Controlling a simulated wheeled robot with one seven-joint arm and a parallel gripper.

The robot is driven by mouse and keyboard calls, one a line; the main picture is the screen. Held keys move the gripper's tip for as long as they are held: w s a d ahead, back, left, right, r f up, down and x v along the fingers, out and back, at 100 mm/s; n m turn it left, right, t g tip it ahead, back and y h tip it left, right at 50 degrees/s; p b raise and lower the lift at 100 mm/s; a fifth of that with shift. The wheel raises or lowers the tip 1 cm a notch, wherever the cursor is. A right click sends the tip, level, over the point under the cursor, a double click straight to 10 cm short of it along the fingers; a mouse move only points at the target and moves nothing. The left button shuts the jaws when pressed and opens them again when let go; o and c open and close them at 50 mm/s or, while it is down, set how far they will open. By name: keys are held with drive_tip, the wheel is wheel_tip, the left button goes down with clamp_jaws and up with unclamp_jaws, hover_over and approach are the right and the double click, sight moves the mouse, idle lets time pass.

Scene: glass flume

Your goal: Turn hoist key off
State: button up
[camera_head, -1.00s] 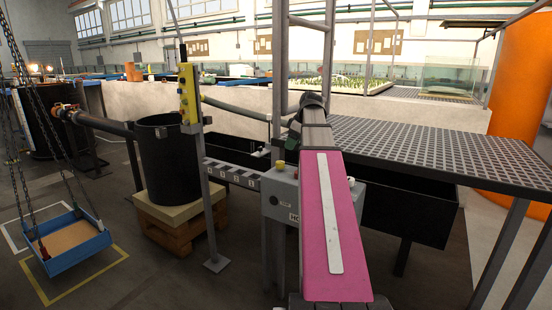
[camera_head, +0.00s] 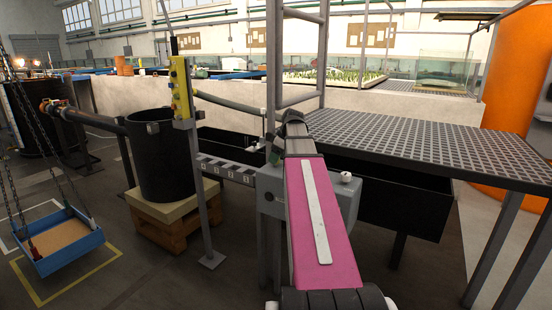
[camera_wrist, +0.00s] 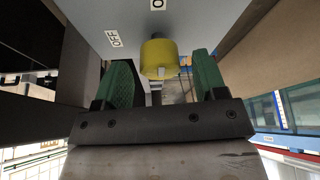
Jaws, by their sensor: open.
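A grey control box (camera_head: 268,187) stands behind my pink arm in the head view, which hides much of its face. In the wrist view a yellow cylindrical key grip (camera_wrist: 158,58) sticks out from the grey panel (camera_wrist: 200,18), near an OFF label (camera_wrist: 113,38) and a second, partly cut-off label. My gripper (camera_wrist: 163,80) is open, with one green finger on each side of the yellow grip. Gaps show on both sides, and neither finger visibly touches it. In the head view my gripper (camera_head: 276,150) is at the top of the box, and the key is hidden.
A white round knob (camera_head: 346,178) sits on the right of the box. A grated platform (camera_head: 420,145) is to the right, and a grey rail frame (camera_head: 272,60) rises behind. A yellow pendant (camera_head: 180,88) on a post stands left. A blue tray (camera_head: 72,252) hangs on chains.

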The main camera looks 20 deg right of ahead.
drive_tip(key=shift+a+f, duration=0.1)
drive_tip(key=shift+f, duration=0.25)
drive_tip(key=c, duration=0.9)
